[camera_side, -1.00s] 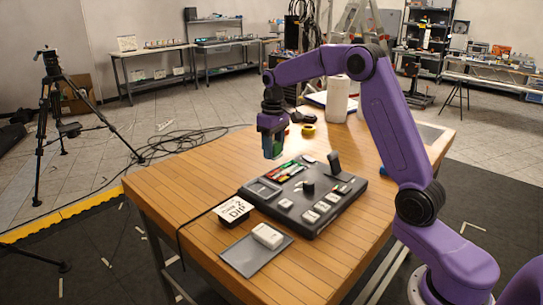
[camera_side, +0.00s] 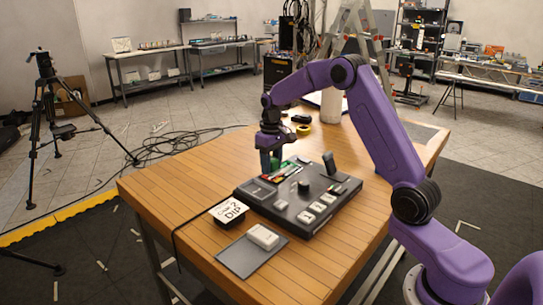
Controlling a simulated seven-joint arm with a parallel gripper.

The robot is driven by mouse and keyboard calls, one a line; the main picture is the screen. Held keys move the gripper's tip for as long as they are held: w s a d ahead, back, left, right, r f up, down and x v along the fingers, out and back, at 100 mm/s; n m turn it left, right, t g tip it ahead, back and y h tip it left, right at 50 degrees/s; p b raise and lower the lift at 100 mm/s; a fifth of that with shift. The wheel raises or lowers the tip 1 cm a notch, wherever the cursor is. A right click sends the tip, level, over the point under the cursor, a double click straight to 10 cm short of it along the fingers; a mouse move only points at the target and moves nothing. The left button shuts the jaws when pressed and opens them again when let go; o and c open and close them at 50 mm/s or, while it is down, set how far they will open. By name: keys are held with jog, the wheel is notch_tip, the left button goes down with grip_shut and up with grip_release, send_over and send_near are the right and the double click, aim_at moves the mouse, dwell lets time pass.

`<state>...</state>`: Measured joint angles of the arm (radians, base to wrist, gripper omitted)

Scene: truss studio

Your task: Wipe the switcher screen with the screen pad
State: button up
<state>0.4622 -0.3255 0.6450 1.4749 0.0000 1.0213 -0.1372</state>
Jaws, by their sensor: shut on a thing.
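The switcher (camera_side: 318,220) is a dark, flat console with pale square buttons and knobs, lying on the wooden table. A small colourful screen (camera_side: 288,177) shows at its back left, partly behind my gripper. My gripper (camera_side: 270,166) points down at the screen's back left end, its fingers low over it. It is shut on a small greenish thing, apparently the screen pad (camera_side: 276,163), mostly hidden by the fingers. I cannot tell whether the pad touches the screen.
A grey mat (camera_side: 238,259) with a white block (camera_side: 263,236) lies at the front. A labelled card (camera_side: 229,211) on a dark base sits left of the switcher. A paper roll (camera_side: 331,105) and yellow tape (camera_side: 303,130) stand behind. The table's left side is clear.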

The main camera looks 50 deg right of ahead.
aim_at(292, 166)
jog(key=shift+f, duration=0.5)
jog(key=shift+d+f, duration=0.45)
jog(key=shift+f, duration=0.25)
jog(key=shift+c, duration=0.4)
jog(key=shift+d, duration=4.95)
jog(key=shift+a, duration=5.35)
jog(key=shift+a+r, duration=0.15)
notch_tip(292, 166, up, 7)
jog(key=shift+r, duration=0.5)
